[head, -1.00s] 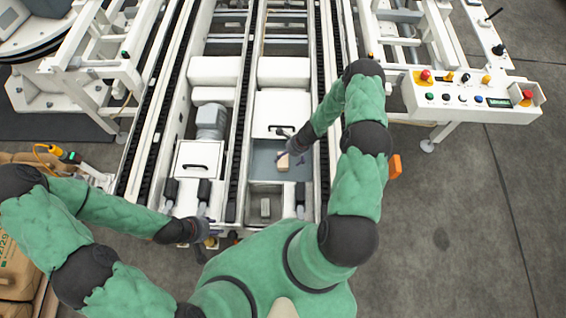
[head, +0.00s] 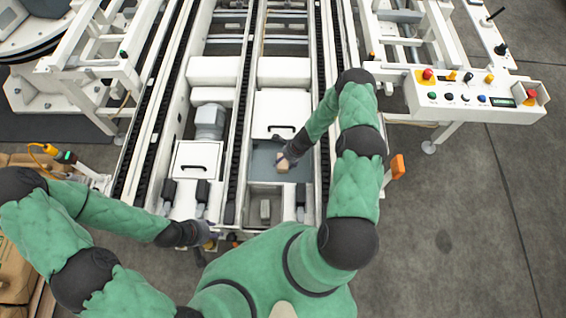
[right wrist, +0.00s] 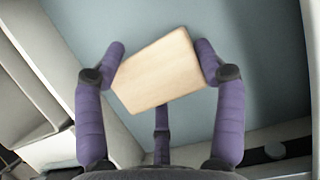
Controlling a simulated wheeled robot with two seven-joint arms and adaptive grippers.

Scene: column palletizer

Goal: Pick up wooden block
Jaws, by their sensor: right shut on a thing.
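The wooden block (right wrist: 160,72) is pale and lies between the purple fingers of my right gripper (right wrist: 161,70) in the right wrist view. The gripper is shut on it, and the block sits tilted in the fingers over a blue-grey surface. In the head view the block (head: 283,164) is small and partly hidden by my right gripper (head: 284,160), over the blue-grey panel (head: 264,158) of the conveyor frame. My left gripper (head: 212,236) is at the near end of the conveyor, far from the block. Its fingers are too small and dark to read.
White conveyor rails (head: 322,110) with dark chains run on both sides of the panel. A white cover with a handle (head: 281,112) lies behind it. An open recess (head: 265,207) lies in front. A control box with buttons (head: 470,95) stands at the right.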

